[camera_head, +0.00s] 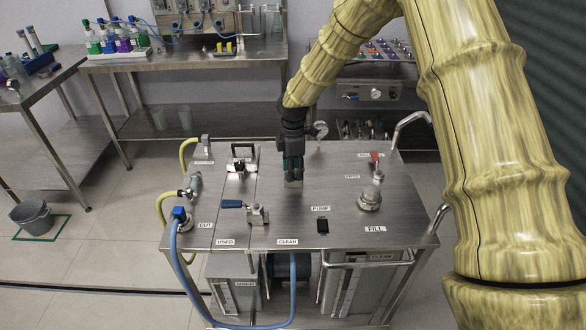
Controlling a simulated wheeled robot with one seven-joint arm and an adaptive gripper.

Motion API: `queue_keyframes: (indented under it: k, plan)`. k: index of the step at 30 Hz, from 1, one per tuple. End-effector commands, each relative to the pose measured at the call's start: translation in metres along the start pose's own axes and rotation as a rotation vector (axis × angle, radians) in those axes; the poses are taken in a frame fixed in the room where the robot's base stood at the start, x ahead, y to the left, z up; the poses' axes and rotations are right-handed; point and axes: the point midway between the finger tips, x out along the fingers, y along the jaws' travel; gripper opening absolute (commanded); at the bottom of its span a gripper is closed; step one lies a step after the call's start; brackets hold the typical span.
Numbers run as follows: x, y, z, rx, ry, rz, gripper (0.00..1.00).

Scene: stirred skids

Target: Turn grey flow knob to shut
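My gripper (293,180) points down over the steel top of the skid (320,185), near its middle. It is seen small and from one side, so its finger gap and the height of its tips above the top cannot be judged. No knob is clearly readable as the grey flow knob. A round silver-grey fitting (370,198) stands right of my gripper, above the FILL label, apart from it. A smaller grey round fitting (320,130) is behind my gripper at the back edge. My gripper may hide something directly under or behind it.
A red-handled valve (375,158) stands at back right. A black switch (322,226) sits by the PUMP label. A blue hose (176,250) loops off the left side.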

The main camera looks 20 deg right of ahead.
Motion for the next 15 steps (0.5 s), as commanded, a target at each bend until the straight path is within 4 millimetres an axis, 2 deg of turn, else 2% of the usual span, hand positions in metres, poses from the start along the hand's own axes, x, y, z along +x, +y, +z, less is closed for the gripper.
queue_keyframes:
  k: [1, 4, 15]
  plan:
    - [-0.0011, 0.0003, -0.0001, 0.000, 0.000, 0.001, 0.25]
    - [-0.0018, 0.0005, -0.0001, 0.000, 0.000, 0.002, 0.07]
    - [-0.0041, 0.0011, -0.0003, 0.015, 0.001, 0.004, 0.07]
